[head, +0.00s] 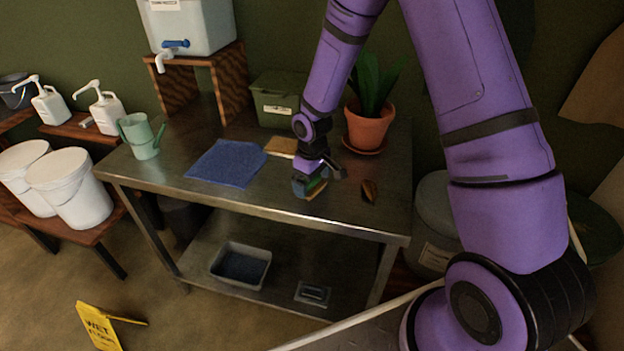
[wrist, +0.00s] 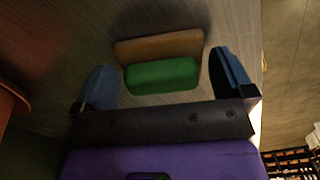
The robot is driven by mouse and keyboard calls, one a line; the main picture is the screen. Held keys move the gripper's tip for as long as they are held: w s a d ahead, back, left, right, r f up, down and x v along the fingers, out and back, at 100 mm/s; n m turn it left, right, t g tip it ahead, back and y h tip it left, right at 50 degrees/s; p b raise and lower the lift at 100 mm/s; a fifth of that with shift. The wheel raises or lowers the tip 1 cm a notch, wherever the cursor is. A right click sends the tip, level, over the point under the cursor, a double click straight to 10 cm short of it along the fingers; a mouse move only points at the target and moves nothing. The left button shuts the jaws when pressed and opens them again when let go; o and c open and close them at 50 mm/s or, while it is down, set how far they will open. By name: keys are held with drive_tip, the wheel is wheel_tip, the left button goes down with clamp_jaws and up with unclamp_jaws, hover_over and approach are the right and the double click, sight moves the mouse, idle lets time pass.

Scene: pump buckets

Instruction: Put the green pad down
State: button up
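The green pad (wrist: 162,76) lies on the metal table between my fingers in the wrist view, with a tan-brown layer or block against its far side. In the head view the pad (head: 315,189) shows small and partly hidden under my gripper (head: 320,178), near the table's front edge. My gripper, seen also in the wrist view (wrist: 162,66), is open, with a blue finger on each side of the pad. A gap shows between each finger and the pad.
The metal table (head: 240,198) holds a blue cloth (head: 228,163), a tan block (head: 281,147), a green bin (head: 277,100), a potted plant (head: 368,125), a small brown object (head: 369,190) and a green jug (head: 142,137). A water dispenser (head: 189,25) stands behind. Bare tabletop lies around my gripper.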

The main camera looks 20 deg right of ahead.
wheel_tip(320, 180, up, 13)
drive_tip(key=s+d+r+m+t, duration=0.1)
drive_tip(key=s+d+r+m, duration=0.1)
drive_tip(key=s+r, duration=0.55)
drive_tip(key=s+d+r+m+t, duration=0.15)
drive_tip(key=s+r, duration=0.25)
drive_tip(key=r, duration=0.6)
drive_tip(key=s+d+r+m+t, duration=0.1)
drive_tip(key=s+r, duration=0.2)
drive_tip(key=s, duration=0.5)
drive_tip(key=s+d+r+m+t, duration=0.1)
drive_tip(key=s+r, duration=0.3)
drive_tip(key=s, duration=0.5)
drive_tip(key=shift+s+d+m+t, duration=0.2)
drive_tip(key=shift+d+m+t, duration=0.15)
drive_tip(key=shift+d+m, duration=0.15)
drive_tip(key=shift+w+r, duration=0.1)
